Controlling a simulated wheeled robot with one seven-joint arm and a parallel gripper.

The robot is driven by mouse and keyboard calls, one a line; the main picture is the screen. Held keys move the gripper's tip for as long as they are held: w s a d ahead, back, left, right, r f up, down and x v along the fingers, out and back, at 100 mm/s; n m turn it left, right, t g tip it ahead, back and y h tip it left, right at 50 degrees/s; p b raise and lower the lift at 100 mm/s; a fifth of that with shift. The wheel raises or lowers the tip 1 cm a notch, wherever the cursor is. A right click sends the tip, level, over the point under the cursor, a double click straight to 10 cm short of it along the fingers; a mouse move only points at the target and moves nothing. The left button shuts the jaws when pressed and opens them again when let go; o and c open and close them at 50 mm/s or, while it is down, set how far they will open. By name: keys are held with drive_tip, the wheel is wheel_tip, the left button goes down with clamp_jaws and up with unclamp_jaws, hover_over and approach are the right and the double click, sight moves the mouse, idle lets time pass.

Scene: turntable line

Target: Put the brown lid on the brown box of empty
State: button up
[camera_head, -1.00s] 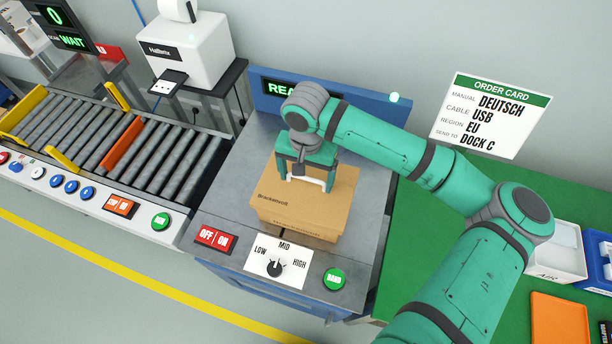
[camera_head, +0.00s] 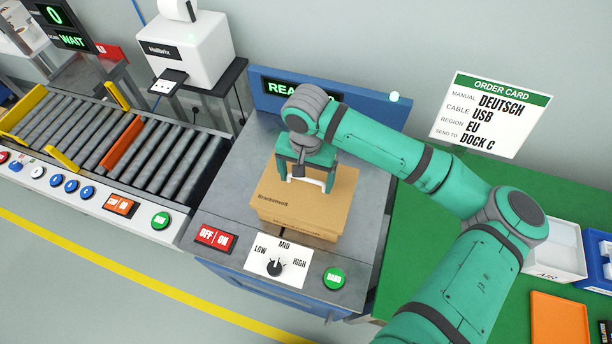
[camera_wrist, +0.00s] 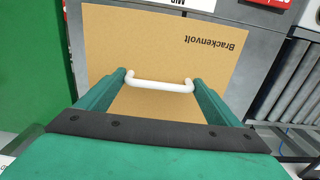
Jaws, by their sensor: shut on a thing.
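The brown lid (camera_head: 328,203), printed "Brackenvolt", lies over the brown box (camera_head: 290,226) on the grey machine top. From these views I cannot tell whether the lid is fully seated. My gripper (camera_head: 308,183) is above the lid, its fingers pointing down. In the wrist view my gripper (camera_wrist: 160,87) is shut on the white handle of the lid (camera_wrist: 160,50), one finger at each end of the handle. The inside of the box is hidden by the lid.
The machine (camera_head: 220,195) has an OFF/ON switch (camera_head: 215,237), a LOW-MID-HIGH dial (camera_head: 275,268) and a green button (camera_head: 334,278) in front. A roller conveyor (camera_head: 120,145) is at left. A green table (camera_head: 410,225) with an orange tray (camera_head: 560,318) is at right.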

drive_tip(key=shift+f, duration=1.3)
idle(0.6)
drive_tip(key=o, duration=1)
wheel_tip(320, 180, up, 11)
drive_tip(key=shift+f, duration=0.1)
